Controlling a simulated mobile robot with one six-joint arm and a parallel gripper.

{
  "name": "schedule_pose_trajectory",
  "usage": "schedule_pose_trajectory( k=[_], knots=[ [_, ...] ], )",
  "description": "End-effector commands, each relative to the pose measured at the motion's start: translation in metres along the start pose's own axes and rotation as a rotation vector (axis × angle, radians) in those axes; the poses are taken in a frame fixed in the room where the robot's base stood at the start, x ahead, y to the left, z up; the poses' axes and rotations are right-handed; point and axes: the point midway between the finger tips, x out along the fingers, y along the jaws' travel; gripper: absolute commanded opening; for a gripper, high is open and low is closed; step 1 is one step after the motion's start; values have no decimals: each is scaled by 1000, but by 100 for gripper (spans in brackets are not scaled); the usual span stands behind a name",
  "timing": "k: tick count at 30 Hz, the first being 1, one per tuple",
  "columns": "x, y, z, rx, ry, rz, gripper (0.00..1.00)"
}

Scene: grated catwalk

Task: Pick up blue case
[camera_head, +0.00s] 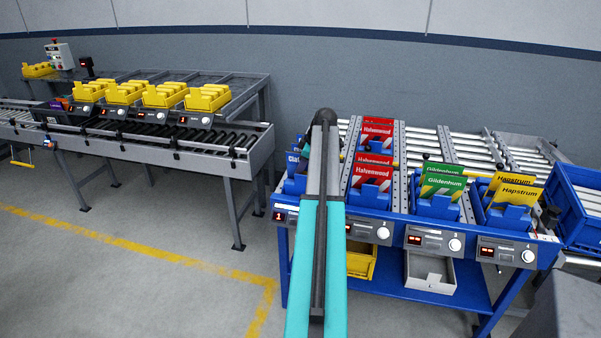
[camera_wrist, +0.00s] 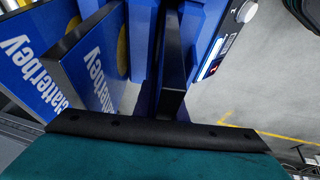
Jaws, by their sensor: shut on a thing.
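Two blue cases lettered "Clatterbey" show in the wrist view: the nearer blue case (camera_wrist: 88,62) with a dark edge, and a second blue case (camera_wrist: 22,52) to its left. My gripper (camera_wrist: 170,75) shows as a black finger beside the nearer case, against the blue holder (camera_wrist: 205,30). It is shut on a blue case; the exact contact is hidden. In the head view my arm hides the gripper and most of the first slot, where blue cases (camera_head: 292,160) stand at the left.
Red cases (camera_head: 372,150), green cases (camera_head: 442,180) and yellow cases (camera_head: 513,190) stand in neighbouring holders on the blue rack. A blue crate (camera_head: 578,215) is at the right. A roller conveyor (camera_head: 150,140) with yellow bins stands left. The floor between is clear.

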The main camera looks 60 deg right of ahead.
Motion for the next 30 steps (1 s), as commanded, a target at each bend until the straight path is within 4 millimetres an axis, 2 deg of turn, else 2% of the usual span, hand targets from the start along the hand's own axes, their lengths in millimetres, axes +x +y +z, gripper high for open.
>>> schedule_pose_trajectory(
  k=[8, 19, 24, 30],
  knots=[
    [-26, 5, -11, -2, 1, 3, 0],
    [-74, 12, -31, -1, 1, 4, 0],
    [-86, 13, -36, -1, 1, 2, 0],
    [-90, 13, -37, -1, 1, 2, 0]
  ],
)
